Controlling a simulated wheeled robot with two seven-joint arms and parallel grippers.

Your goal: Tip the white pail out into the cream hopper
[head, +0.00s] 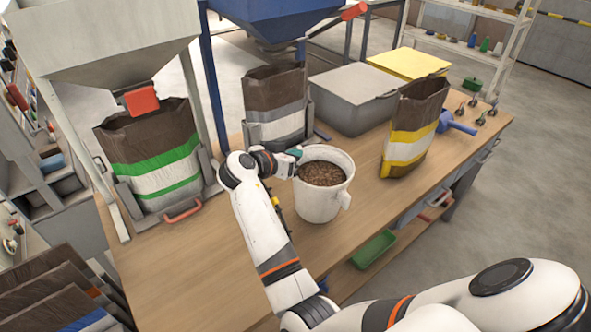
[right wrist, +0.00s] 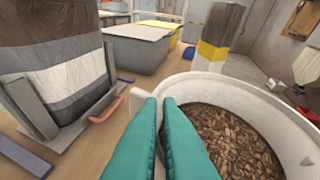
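The white pail (head: 318,200) stands upright on the wooden bench, filled with brown pellets (head: 321,173). Its open top and pellets also show in the right wrist view (right wrist: 222,145). My right gripper (head: 294,154) is at the upper left of the pail's rim. In the right wrist view its teal fingers (right wrist: 163,100) are close together with the pail's rim at them, and they look shut on it. The cream hopper (head: 115,45) is at the upper left, above a green-striped bag (head: 160,165). The hopper's open top is out of view. My left gripper is not in view.
A blue hopper (head: 275,18) stands over a grey-striped bag (head: 275,105). A grey lidded bin (head: 355,98), a yellow-striped bag (head: 413,130) and a blue scoop (head: 458,124) are on the bench. The bench front between pail and green-striped bag is mostly clear.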

